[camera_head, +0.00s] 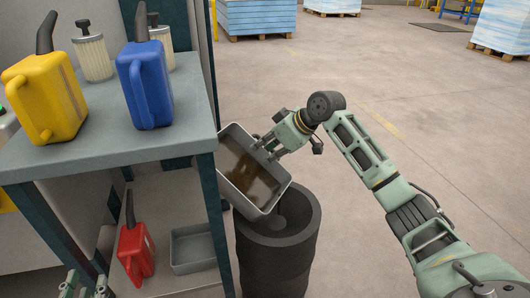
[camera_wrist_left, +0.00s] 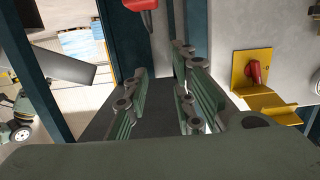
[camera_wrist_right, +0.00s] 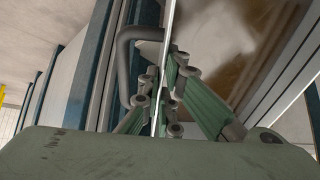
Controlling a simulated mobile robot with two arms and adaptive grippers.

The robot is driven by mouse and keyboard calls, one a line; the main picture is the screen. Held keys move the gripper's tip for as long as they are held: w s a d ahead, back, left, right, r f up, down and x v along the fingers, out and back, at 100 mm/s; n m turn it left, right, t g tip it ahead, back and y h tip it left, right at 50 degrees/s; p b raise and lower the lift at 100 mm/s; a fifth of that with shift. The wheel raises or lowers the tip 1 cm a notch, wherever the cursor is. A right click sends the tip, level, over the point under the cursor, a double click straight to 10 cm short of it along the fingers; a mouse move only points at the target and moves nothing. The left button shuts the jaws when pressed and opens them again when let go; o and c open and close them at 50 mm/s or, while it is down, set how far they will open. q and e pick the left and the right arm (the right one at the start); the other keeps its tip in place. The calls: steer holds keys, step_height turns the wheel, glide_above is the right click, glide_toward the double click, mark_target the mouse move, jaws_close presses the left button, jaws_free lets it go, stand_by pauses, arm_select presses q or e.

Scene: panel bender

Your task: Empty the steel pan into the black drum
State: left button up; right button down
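The steel pan (camera_head: 233,168) is a grey rectangular pan with a brown stain or liquid on its inner floor. It is tilted, its lower end over the open mouth of the black drum (camera_head: 275,262). My right gripper (camera_head: 268,150) is shut on the pan's upper right rim. The right wrist view shows the fingers (camera_wrist_right: 165,95) closed on that thin wall, with the brown inside of the pan (camera_wrist_right: 215,45) beyond. My left gripper (camera_head: 85,290) is low at the bottom left by the shelf. Its fingers (camera_wrist_left: 160,95) are apart with nothing between them.
A bench (camera_head: 110,150) at left carries a yellow can (camera_head: 45,95), a blue can (camera_head: 145,85) and filters. Its lower shelf holds a red can (camera_head: 135,250) and a grey tray (camera_head: 193,248). The floor right of the drum is clear apart from my arm. Pallets stand far back.

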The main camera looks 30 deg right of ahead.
steer(key=shift+s+f, duration=0.1)
steer(key=shift+f, duration=0.05)
steer(key=shift+s+d+r+t+y+b, duration=0.15)
steer(key=shift+s+r+t+y+b, duration=0.1)
steer(key=shift+t+y+b, duration=0.35)
steer(key=shift+s+d+r+b, duration=0.1)
steer(key=shift+s+b, duration=0.05)
steer(key=shift+b, duration=0.35)
arm_select(q)
step_height(320, 180, up, 12)
steer(key=s+d+t+h, duration=0.1)
steer(key=s+t+h, duration=0.1)
steer(key=t, duration=0.5)
steer(key=shift+r, duration=0.25)
arm_select(e)
steer(key=shift+s+d+r+t, duration=0.1)
steer(key=shift+r+t, duration=0.1)
steer(key=shift+t, duration=0.2)
arm_select(q)
steer(key=shift+d+f, duration=0.1)
